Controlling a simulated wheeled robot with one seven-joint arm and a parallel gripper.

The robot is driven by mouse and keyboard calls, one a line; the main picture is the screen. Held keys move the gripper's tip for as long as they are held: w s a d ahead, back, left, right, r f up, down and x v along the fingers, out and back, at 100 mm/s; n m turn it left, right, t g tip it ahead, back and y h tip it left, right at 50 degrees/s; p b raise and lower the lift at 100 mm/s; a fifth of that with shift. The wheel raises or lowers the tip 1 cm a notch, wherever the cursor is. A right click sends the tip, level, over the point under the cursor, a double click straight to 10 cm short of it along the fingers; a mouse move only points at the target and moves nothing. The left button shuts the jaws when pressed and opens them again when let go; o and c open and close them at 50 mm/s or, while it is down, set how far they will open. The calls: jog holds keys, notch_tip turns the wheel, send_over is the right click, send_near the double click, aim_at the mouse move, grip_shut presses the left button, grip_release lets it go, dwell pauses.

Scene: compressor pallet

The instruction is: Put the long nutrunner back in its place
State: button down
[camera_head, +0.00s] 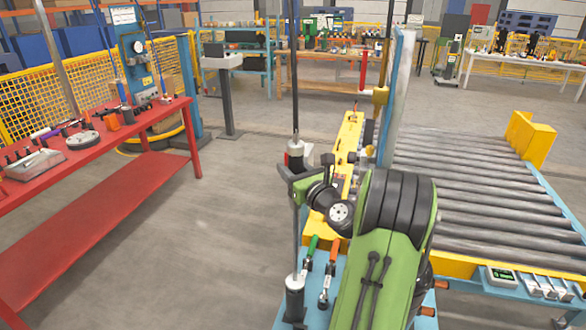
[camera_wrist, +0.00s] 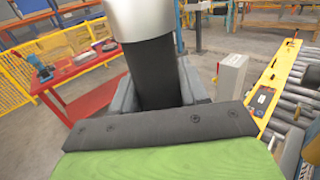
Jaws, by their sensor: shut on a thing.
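My gripper (camera_head: 303,183) is shut on a long upright tool, which I take to be the long nutrunner (camera_head: 296,152). In the wrist view, its dark grip (camera_wrist: 152,78) sits between my two grey jaws, with a wide silver section beyond. In the head view, a dark rod runs up from it and a thin grey shaft (camera_head: 296,238) runs down below my gripper. The shaft meets a grey and black cylinder (camera_head: 294,290) over the blue surface (camera_head: 268,320). I cannot tell whether that cylinder belongs to the tool or to a holder. My arm hides part of the area.
Green-handled (camera_head: 310,250) and orange-handled (camera_head: 331,268) tools are close beside the shaft on the blue surface. A yellow beam (camera_head: 346,150) and a roller conveyor (camera_head: 470,200) lie to the right. A red bench (camera_head: 110,135) stands left, with clear floor between.

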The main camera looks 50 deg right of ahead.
jog(key=shift+f+b, duration=1)
jog(key=shift+f, duration=0.2)
dwell(0.4)
jog(key=c, duration=0.6)
grip_release()
jog(key=shift+o, duration=0.6)
jog(key=shift+f, duration=0.2)
jog(key=b+v, duration=0.3)
jog(key=v, duration=1.2)
jog(key=shift+s, duration=0.4)
jog(key=shift+a, duration=0.1)
